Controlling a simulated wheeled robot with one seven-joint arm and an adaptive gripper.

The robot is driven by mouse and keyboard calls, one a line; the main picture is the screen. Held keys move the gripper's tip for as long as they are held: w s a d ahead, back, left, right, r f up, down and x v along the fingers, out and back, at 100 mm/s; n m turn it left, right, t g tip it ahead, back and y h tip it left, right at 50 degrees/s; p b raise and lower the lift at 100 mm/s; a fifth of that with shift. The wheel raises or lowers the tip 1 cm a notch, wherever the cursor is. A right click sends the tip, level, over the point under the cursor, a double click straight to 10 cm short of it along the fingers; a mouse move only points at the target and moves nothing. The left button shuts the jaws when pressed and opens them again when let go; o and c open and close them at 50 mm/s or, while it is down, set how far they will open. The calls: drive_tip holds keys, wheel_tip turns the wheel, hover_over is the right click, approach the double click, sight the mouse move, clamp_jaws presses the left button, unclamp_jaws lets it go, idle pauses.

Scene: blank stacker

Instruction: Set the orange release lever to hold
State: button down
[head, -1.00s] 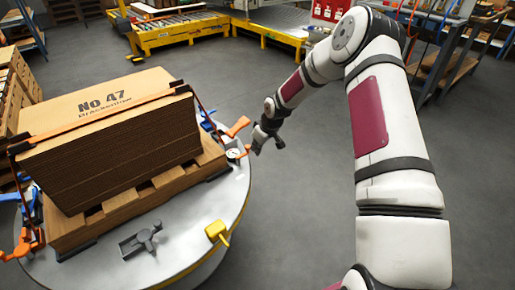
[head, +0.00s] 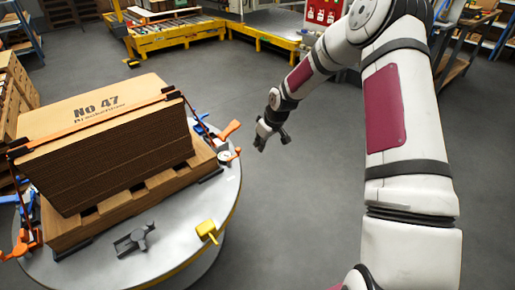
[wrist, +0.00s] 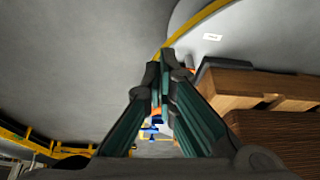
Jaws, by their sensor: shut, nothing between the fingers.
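An orange lever (head: 229,130) sticks up at the right corner of the strapped cardboard stack (head: 115,130), beside a small round gauge (head: 225,157). More orange lever parts (head: 22,245) show at the stack's near left corner. I cannot read any lever's setting. My gripper (head: 273,146) hangs over the floor to the right of the right-hand orange lever, apart from it. In the wrist view my gripper (wrist: 161,62) has its fingers together and empty. A little orange and blue shows behind the fingers, partly hidden by them.
The stack stands on a wooden pallet (head: 120,213) on a round grey turntable (head: 175,262). A yellow lever (head: 207,230) and a grey clamp (head: 135,239) sit at its front. Open floor (head: 310,215) lies to the right. A yellow conveyor (head: 165,40) is behind.

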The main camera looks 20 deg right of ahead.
drive_tip(key=shift+v, duration=1.1)
drive_tip(key=s+a+r+m+g+h, duration=0.2)
drive_tip(key=s+a+r+h, duration=0.1)
drive_tip(key=s+r, duration=1.9)
drive_tip(key=s+a+r+m+g+y, duration=0.1)
drive_tip(key=s+a+r+m, duration=0.15)
drive_tip(key=s, duration=1.15)
drive_tip(key=s+a+r+m, duration=0.1)
drive_tip(key=s+a+r, duration=0.15)
drive_tip(key=s, duration=1.05)
wheel_tip(320, 180, up, 24)
drive_tip(key=t+p, duration=0.3)
drive_tip(key=p, duration=1.9)
drive_tip(key=shift+d+p, duration=0.2)
drive_tip(key=shift+p, duration=0.1)
